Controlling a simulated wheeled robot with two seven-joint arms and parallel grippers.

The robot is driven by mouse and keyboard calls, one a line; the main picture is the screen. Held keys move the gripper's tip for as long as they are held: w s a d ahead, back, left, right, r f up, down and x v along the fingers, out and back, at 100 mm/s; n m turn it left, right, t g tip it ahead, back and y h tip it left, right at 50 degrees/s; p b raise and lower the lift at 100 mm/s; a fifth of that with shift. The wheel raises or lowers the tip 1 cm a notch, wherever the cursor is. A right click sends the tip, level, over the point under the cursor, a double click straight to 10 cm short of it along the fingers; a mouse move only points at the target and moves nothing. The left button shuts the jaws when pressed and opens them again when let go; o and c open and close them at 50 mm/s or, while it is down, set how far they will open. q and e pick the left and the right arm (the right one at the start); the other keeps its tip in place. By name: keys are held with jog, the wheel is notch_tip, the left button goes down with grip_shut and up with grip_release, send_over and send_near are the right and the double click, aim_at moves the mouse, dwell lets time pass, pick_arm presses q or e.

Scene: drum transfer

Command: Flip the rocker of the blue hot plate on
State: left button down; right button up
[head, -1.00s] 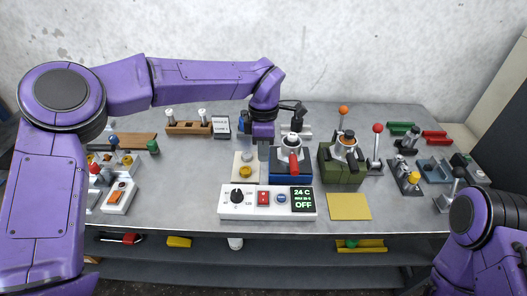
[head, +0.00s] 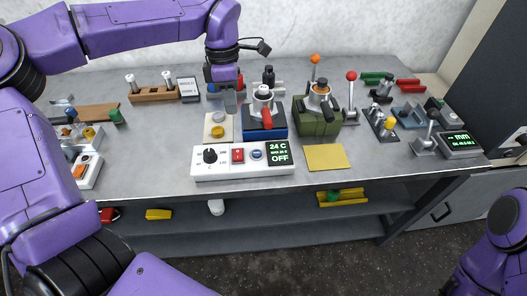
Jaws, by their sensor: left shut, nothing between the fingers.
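A white control box (head: 215,171) lies near the table's front edge. It carries a black knob (head: 210,156), a red rocker (head: 238,155), a blue round button (head: 256,154) and a dark display (head: 278,152) reading 24 C and OFF. Behind it stands a blue-based unit (head: 279,118) with a pale round top and a red lever handle (head: 266,117). I cannot tell for certain which is the hot plate's own body. My left gripper (head: 230,106) is shut and empty, pointing down above the table behind the box, apart from the rocker. My right gripper is out of view.
A pale plate with a yellow button (head: 217,132) is left of the blue unit. A green-based unit (head: 314,122) stands to its right, with a yellow mat (head: 327,158) in front. Several levers and small devices fill the right side.

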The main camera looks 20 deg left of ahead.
aim_at(239, 158)
pick_arm(q)
jog(key=shift+s+d+f, duration=0.2)
jog(key=shift+s+d, duration=0.05)
jog(key=shift+d, duration=0.1)
jog(key=shift+a, duration=0.1)
jog(key=f, duration=0.4)
jog(key=s+d+f+p, duration=0.1)
jog(key=f, duration=0.4)
jog(key=f+p, duration=0.1)
jog(key=f, duration=0.3)
jog(key=shift+s+d+f, duration=0.15)
jog(key=shift+s+f, duration=0.15)
jog(key=shift+f, duration=0.1)
jog(key=shift+f, duration=0.1)
